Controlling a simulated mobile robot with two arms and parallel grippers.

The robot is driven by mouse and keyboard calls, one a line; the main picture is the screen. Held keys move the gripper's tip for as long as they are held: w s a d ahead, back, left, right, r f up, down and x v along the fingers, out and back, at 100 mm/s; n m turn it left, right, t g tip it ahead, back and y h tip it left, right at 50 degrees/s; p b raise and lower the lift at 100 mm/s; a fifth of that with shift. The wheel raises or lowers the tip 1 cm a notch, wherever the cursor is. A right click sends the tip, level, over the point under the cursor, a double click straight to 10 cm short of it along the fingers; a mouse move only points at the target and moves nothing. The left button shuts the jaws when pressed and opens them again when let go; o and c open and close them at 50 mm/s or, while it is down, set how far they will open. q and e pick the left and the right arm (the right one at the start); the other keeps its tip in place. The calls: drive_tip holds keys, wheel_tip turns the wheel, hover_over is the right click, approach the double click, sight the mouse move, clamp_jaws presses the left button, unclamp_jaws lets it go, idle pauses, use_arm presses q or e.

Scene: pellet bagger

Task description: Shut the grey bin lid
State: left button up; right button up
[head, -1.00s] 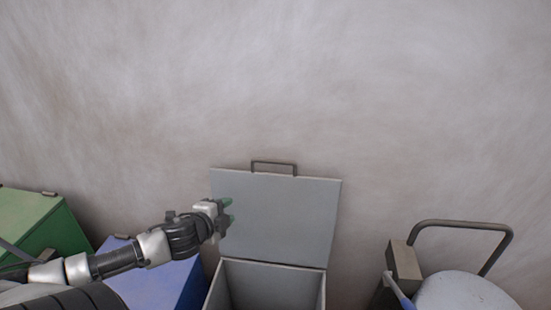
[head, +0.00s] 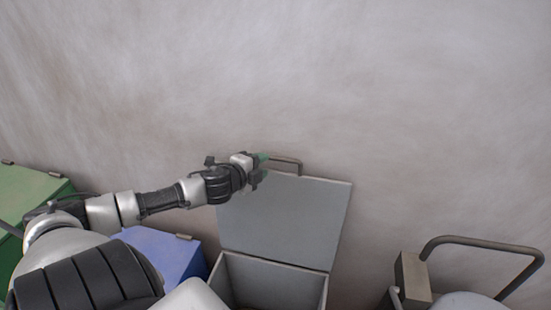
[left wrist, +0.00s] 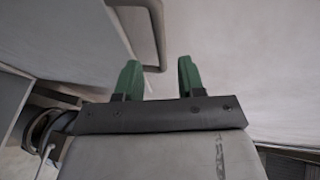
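The grey bin (head: 268,281) stands against the wall at the lower middle of the head view. Its grey lid (head: 282,222) is open and stands up almost upright, with a dark bar handle (head: 287,161) on its top edge. The lid and the handle (left wrist: 152,40) also show at the top left of the left wrist view. My left gripper (head: 262,163) is at the lid's upper left corner, close to the handle's left end. Its two green fingers (left wrist: 157,78) are apart with nothing between them. I cannot tell whether they touch the lid. My right gripper is not in view.
A blue bin (head: 165,256) stands left of the grey bin, and a green bin (head: 35,195) is farther left. At the lower right are a dark bent rail (head: 485,243) and a box-like block (head: 413,276). The wall above the lid is bare.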

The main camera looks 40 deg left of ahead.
sight(275, 157)
use_arm(q)
drive_tip(key=x, duration=0.3)
drive_tip(key=shift+w+r+p, duration=0.15)
drive_tip(key=shift+w+p, duration=0.05)
drive_tip(key=shift+p, duration=0.1)
drive_tip(key=x, duration=0.2)
drive_tip(key=shift+w+p, duration=0.25)
drive_tip(key=shift+p, duration=0.1)
drive_tip(key=shift+w+f, duration=0.35)
drive_tip(key=shift+w, duration=0.2)
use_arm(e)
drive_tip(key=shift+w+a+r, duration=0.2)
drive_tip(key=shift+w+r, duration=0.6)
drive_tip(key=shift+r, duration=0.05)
use_arm(q)
clamp_jaws()
